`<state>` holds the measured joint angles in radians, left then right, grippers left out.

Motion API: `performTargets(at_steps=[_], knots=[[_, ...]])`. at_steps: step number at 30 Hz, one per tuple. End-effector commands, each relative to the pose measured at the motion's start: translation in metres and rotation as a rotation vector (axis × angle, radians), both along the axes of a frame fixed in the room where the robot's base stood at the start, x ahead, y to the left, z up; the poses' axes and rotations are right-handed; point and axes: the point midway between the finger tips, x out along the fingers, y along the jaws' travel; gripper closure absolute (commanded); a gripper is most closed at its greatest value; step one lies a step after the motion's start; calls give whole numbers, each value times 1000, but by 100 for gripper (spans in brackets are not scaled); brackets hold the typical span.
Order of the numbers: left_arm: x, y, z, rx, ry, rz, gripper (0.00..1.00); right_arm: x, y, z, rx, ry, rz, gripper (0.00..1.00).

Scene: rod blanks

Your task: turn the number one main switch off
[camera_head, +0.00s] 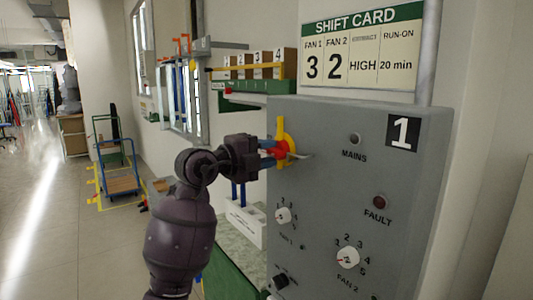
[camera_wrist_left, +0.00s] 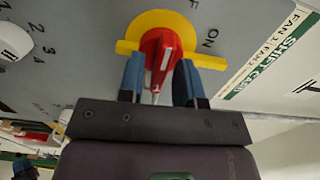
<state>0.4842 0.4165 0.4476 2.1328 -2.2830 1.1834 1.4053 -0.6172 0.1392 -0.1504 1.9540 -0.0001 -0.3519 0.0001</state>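The number one main switch (camera_head: 282,149) has a red handle on a yellow plate, at the upper left of the grey cabinet marked 1 (camera_head: 325,190). In the left wrist view the red handle (camera_wrist_left: 162,52) stands between the blue fingers of my left gripper (camera_wrist_left: 160,78). The fingers appear to press on both its sides. "ON" is printed right of the yellow plate there, with part of another word above it. In the head view my left gripper (camera_head: 270,152) reaches the switch from the left and hides part of it. My right gripper is not in view.
The cabinet face also carries a mains lamp (camera_head: 355,139), a fault lamp (camera_head: 380,202) and fan dials (camera_head: 347,257). A shift card (camera_head: 362,48) hangs above.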

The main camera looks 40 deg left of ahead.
Motion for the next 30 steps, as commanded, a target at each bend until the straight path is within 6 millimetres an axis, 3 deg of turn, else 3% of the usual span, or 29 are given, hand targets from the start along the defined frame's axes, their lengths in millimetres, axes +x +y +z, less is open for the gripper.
performTargets(at_steps=[14, 30], knots=[[-9, 4, 0, 2, -3, 3, 61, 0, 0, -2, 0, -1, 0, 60], [-91, 32, -1, 2, -1, 2, 61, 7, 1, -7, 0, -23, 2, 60]])
